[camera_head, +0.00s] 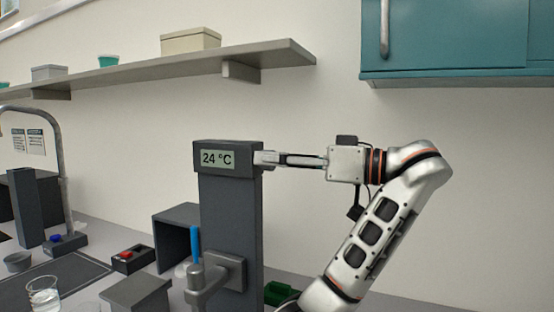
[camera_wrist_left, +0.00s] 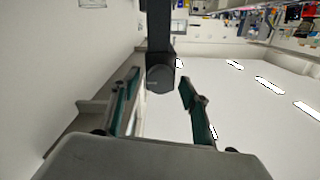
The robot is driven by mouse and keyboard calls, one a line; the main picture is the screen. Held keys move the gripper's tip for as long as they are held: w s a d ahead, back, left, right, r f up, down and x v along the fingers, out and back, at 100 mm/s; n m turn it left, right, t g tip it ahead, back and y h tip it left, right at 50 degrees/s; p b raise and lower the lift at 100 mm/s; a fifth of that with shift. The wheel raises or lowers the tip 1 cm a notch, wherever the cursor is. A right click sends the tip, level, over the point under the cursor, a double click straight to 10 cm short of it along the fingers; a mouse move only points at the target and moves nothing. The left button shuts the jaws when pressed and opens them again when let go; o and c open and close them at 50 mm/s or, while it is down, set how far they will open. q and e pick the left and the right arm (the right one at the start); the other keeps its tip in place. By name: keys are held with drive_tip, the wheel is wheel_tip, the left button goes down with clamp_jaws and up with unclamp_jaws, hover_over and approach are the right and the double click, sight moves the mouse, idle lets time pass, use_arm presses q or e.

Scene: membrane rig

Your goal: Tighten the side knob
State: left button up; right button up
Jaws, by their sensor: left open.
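The membrane rig's dark upright column (camera_head: 230,205) carries a head with a display (camera_head: 219,158) reading 24 °C. My left gripper (camera_head: 264,159) is at the right side of that head, its fingers pointing left. It also shows in the left wrist view (camera_wrist_left: 160,84), open. There a dark round knob (camera_wrist_left: 160,79) lies in line with the gap between the fingertips, with visible space on both sides. In the head view the knob is largely hidden by the fingers. Whether any finger touches it I cannot tell. My right gripper is not in view.
A shelf (camera_head: 150,72) with boxes runs along the wall above, and a teal cabinet (camera_head: 455,40) hangs at the upper right. A glass beaker (camera_head: 43,294), a tap (camera_head: 62,165) and a red-button box (camera_head: 131,259) stand on the left counter. A blue handle (camera_head: 195,243) stands beside the column.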

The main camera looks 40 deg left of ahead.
use_arm(q)
drive_tip(key=c, duration=1.1)
drive_tip(key=shift+m, duration=0.3)
drive_tip(key=shift+f+m+b, duration=0.1)
drive_tip(key=shift+m+b, duration=1.25)
drive_tip(key=shift+m, duration=7.25)
